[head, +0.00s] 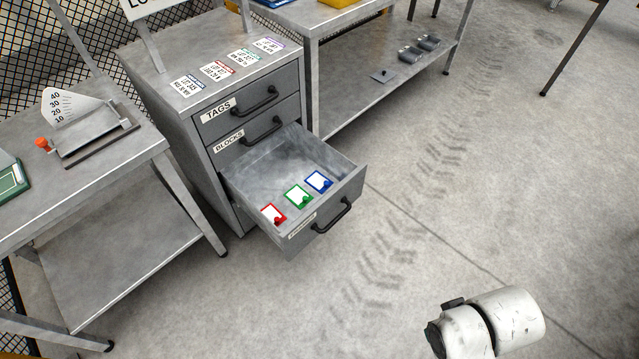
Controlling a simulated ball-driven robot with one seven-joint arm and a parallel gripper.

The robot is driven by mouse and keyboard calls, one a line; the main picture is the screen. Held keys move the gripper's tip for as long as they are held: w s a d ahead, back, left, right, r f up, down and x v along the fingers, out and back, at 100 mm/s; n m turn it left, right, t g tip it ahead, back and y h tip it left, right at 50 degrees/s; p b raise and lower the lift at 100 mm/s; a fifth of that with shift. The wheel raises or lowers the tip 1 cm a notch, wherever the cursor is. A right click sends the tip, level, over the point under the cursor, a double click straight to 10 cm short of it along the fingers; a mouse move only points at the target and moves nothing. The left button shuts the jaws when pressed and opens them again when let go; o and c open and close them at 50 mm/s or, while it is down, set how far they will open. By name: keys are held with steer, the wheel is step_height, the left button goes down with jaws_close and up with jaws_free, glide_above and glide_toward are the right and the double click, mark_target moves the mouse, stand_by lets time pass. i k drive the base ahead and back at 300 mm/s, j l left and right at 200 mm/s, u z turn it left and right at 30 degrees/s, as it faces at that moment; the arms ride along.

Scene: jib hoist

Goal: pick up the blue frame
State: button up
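The blue frame (319,181) lies flat in the open bottom drawer (262,165) of the grey cabinet. It has a blue border, a white middle and a dark knob at its lower right corner. It is the rightmost of three frames in a slanting row. The green frame (298,196) lies just left of it, and the red frame (273,214) is at the far left. A white arm link of mine shows at the lower right, well away from the drawer. My gripper's fingers are not in view.
The drawer's front has a black handle (333,216). Two drawers above, labelled TAGS and BLOCKS, are shut. A metal bench (130,235) with a gauge stands left; another bench (385,90) stands behind right. The concrete floor right of the drawer is clear.

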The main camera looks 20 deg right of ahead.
mark_target(318, 182)
steer(key=i+l+u, duration=0.2)
steer(key=i+l, duration=0.35)
steer(key=i, duration=0.25)
steer(key=i+l+u, duration=0.2)
steer(key=i+l, duration=0.45)
steer(key=i, duration=0.1)
